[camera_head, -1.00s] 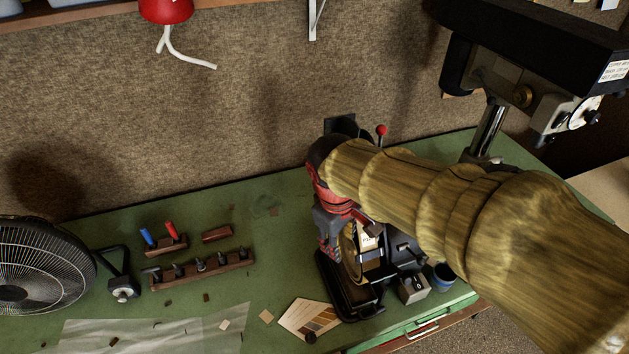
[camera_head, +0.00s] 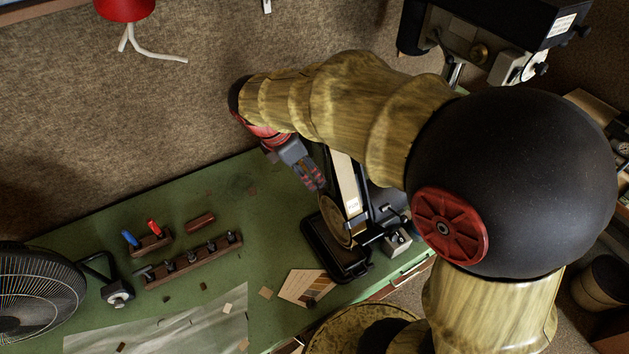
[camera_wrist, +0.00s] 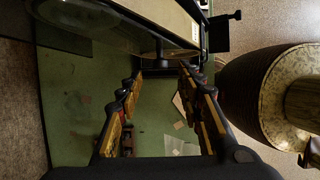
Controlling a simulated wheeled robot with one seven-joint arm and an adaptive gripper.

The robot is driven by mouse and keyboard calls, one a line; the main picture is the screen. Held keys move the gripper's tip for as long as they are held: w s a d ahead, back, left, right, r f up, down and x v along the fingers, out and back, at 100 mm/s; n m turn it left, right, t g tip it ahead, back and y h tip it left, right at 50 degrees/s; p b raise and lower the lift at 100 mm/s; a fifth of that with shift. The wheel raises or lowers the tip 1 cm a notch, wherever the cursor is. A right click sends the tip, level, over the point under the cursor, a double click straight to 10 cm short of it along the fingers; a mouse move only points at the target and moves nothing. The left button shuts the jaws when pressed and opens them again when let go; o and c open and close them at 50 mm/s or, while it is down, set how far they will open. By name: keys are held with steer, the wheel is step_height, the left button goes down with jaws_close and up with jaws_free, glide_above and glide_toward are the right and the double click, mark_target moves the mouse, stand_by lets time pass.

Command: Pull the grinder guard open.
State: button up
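The grinder is a belt-and-disc machine with a black base (camera_head: 343,262), a pale upright belt (camera_head: 349,183) and a round tan disc (camera_head: 335,222). It stands at the bench's right side in the head view, partly behind my arm. My gripper (camera_head: 314,180) hangs just left of the belt's upper part, pointing down. In the wrist view its fingers (camera_wrist: 160,71) are spread apart with nothing between them, and the belt (camera_wrist: 165,18) lies beyond the tips. A clear, dark-edged panel (camera_wrist: 72,22) shows at upper left there; I cannot tell whether it is the guard. No contact is visible.
A drill press (camera_head: 490,45) stands at back right. The wall is close behind.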

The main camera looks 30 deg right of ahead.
mark_target(317, 183)
steer(key=shift+x, duration=2.75)
steer(key=c, duration=0.3)
jaws_close()
